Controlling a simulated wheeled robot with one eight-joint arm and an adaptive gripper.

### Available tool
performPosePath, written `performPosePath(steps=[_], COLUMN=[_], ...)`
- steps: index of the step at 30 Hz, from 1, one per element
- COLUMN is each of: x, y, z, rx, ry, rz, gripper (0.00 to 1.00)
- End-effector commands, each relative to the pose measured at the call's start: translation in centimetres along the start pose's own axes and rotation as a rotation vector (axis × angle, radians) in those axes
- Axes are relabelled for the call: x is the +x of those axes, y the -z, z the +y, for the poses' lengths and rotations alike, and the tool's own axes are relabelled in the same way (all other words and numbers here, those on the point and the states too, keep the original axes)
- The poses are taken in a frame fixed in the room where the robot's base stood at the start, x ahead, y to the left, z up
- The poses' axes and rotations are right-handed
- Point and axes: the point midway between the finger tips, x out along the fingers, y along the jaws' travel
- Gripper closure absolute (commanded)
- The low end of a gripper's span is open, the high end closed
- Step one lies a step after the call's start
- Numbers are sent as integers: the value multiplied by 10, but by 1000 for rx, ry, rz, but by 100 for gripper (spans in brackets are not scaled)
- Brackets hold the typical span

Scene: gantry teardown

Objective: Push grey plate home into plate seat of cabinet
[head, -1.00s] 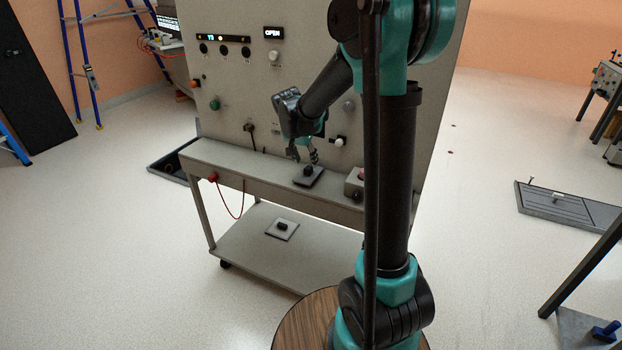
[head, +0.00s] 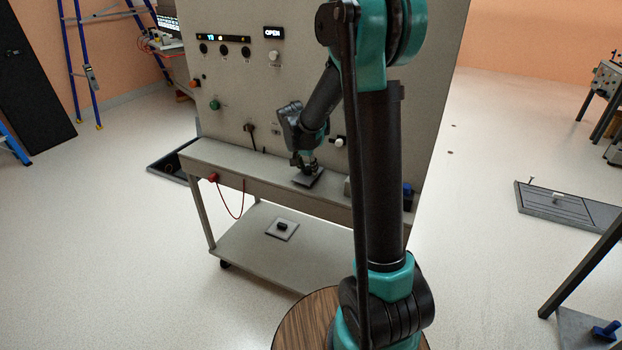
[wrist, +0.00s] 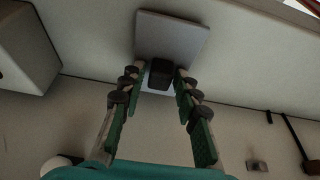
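A grey square plate (head: 307,180) with a black knob lies on the ledge of the cabinet (head: 228,115). The wrist view shows the plate (wrist: 185,35) with its knob (wrist: 160,74) between my fingers. My gripper (head: 304,166) is lowered over the plate and hides the knob in the head view. In the wrist view my gripper (wrist: 161,78) is open, its fingertips on either side of the knob with small gaps visible. I cannot tell which spot is the plate seat.
The upright panel stands right behind the ledge, with a black lever (head: 250,130) and a white knob (head: 340,141). A box (wrist: 28,50) stands on the ledge beside the plate. A red cable (head: 230,210) hangs below the ledge. The lower shelf (head: 260,265) is mostly bare.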

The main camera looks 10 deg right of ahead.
Motion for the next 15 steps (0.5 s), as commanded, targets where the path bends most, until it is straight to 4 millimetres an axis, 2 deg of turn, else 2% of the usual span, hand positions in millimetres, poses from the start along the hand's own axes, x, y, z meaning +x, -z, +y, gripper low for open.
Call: performPosePath(steps=[1, 6, 15], x=[0, 0, -4], y=[0, 0, 2], z=[0, 0, 0], rx=[0, 0, 0], ry=[0, 0, 0], rz=[0, 0, 0], gripper=[78, 99, 100])
